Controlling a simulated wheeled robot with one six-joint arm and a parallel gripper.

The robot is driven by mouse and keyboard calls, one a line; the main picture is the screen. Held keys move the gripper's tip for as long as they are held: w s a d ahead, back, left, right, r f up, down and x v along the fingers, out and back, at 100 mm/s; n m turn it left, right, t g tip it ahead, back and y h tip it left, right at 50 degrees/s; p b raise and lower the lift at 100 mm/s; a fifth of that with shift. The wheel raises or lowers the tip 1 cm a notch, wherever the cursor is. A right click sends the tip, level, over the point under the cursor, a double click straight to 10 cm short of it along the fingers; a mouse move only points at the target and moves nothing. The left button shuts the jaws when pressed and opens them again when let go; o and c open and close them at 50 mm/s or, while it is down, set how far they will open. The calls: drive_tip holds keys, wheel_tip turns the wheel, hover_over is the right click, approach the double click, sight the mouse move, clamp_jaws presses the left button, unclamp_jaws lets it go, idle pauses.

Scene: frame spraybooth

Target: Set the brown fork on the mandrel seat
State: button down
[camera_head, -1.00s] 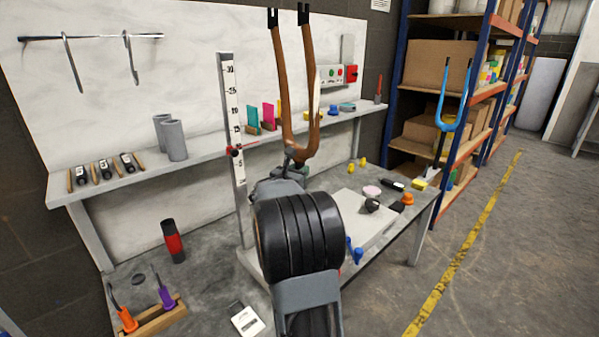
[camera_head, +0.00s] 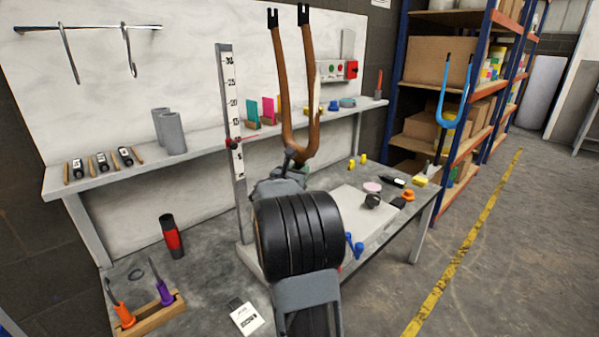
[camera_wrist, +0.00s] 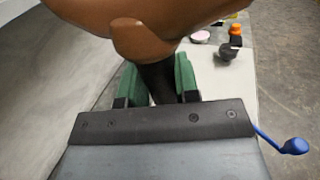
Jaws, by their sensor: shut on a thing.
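The brown fork (camera_head: 283,90) stands upright in the head view, its two legs up and its crown low. My gripper (camera_wrist: 156,82) is shut on the fork's black stem (camera_wrist: 158,76) between green pads, just under the brown crown (camera_wrist: 140,38) in the wrist view. The fork is held above the workbench, in front of the back shelf. I cannot pick out the mandrel seat with certainty; a dark round piece (camera_head: 372,201) sits on the pale plate (camera_head: 345,215) to the right of my arm.
A scale post (camera_head: 230,110) stands close left of the fork. A control box (camera_head: 338,71) is behind it. A blue fork (camera_head: 444,105) stands upright at right. A wooden tool holder (camera_head: 150,315) and red-black cylinder (camera_head: 171,237) are on the bench's left.

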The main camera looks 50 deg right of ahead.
drive_tip(key=shift+f+b, duration=0.6)
drive_tip(key=shift+f, duration=0.1)
drive_tip(key=c, duration=1.1)
unclamp_jaws()
drive_tip(key=o, duration=0.3)
drive_tip(key=shift+f, duration=0.1)
drive_tip(key=p+v, duration=0.2)
drive_tip(key=v, duration=1.1)
drive_tip(key=shift+s+a, duration=0.2)
drive_tip(key=shift+a, duration=0.15)
drive_tip(key=shift+r, duration=0.25)
